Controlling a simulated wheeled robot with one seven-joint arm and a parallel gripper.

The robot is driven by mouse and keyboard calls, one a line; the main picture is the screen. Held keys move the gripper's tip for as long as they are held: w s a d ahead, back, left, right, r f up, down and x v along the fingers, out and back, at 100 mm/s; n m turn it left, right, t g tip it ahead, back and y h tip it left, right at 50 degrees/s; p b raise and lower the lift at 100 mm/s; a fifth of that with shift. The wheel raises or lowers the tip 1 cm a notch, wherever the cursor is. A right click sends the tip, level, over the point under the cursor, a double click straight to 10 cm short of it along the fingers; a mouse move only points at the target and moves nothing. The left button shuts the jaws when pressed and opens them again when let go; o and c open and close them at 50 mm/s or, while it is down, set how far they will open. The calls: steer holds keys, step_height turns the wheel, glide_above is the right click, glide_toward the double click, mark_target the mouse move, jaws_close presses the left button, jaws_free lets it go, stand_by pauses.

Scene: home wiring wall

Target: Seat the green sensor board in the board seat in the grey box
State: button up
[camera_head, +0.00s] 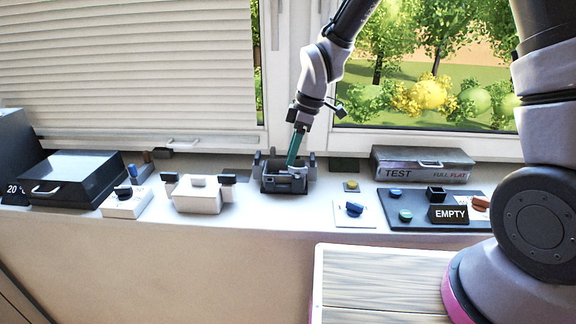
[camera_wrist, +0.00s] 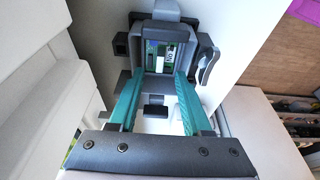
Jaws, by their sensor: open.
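The dark grey box (camera_head: 286,186) stands on the white sill in the head view, its lid side open at the back. In the wrist view the grey box (camera_wrist: 192,57) is straight ahead of my gripper. The green sensor board (camera_wrist: 159,58), with a white label, shows inside the box between my fingertips; I cannot tell whether it is fully down in its seat. My gripper (camera_wrist: 160,78) has teal fingers, spread apart, one on either side of the box opening. In the head view my gripper (camera_head: 294,150) points down into the box, which hides the board.
A white box (camera_head: 198,194) stands left of the grey box, with a black case (camera_head: 72,178) farther left. On the right are a small plate with a blue knob (camera_head: 354,209), a TEST case (camera_head: 422,166) and a dark panel with an EMPTY sign (camera_head: 448,214). The window is close behind.

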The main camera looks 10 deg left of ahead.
steer(key=shift+v, duration=2.75)
steer(key=d+r+m+t, duration=0.4)
steer(key=d+r+m, duration=0.7)
steer(key=d+r, duration=0.6)
steer(key=s+d+r+m+t+h, duration=0.1)
steer(key=s+d+r+m+t, duration=0.2)
steer(key=s+d+m, duration=0.8)
step_height(320, 180, up, 2)
steer(key=shift+d+r+m, duration=0.2)
steer(key=shift+d+m, duration=0.2)
steer(key=shift+d, duration=0.7)
steer(key=shift+a, duration=0.15)
